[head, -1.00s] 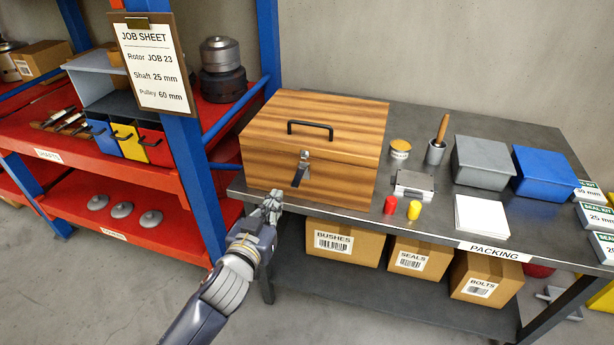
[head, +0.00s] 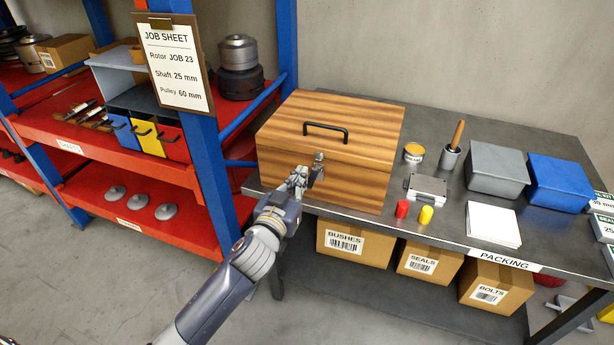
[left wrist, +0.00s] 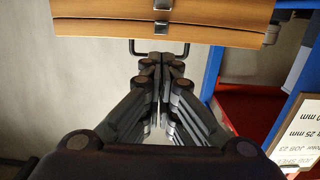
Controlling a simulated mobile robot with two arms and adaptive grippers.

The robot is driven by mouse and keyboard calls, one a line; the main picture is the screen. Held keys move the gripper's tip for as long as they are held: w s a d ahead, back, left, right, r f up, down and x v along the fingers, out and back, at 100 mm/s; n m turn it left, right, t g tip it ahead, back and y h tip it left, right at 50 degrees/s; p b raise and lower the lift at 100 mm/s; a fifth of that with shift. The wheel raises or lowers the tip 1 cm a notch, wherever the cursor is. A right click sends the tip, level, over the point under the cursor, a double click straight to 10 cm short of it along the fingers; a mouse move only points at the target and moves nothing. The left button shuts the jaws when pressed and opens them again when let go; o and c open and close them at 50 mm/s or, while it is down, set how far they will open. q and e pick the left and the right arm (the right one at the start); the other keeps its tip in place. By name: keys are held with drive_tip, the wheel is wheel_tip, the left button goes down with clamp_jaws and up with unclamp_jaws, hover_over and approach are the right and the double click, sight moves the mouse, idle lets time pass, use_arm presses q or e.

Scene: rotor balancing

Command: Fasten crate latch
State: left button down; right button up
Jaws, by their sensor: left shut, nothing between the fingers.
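The wooden crate (head: 375,160) stands on the packing table with its lid down and a black handle (head: 326,127) on top. Its metal latch (head: 318,158) is on the front, with the dark lever partly hidden by my gripper. My left gripper (head: 301,175) is shut and empty, just in front of the latch at its left; I cannot tell whether it touches. In the left wrist view the crate (left wrist: 100,22) appears upside down at the top, with metal latch pieces (left wrist: 162,28) on both sides of the lid seam. The shut fingertips (left wrist: 160,62) point towards it. My right gripper is not in view.
The packing table (head: 440,235) also holds a tin (head: 413,152), a grey bin (head: 497,168), a blue bin (head: 560,183), and red and yellow small items. A blue shelf post (head: 212,185) stands close left of my arm. Cardboard boxes (head: 355,245) sit on the lower shelf.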

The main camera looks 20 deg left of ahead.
sight(312, 179)
use_arm(q)
drive_tip(key=w+f, duration=0.4)
drive_tip(key=w, duration=0.1)
drive_tip(key=shift+f+p, duration=0.15)
drive_tip(key=shift+p, duration=0.25)
drive_tip(key=shift+w+d, duration=0.1)
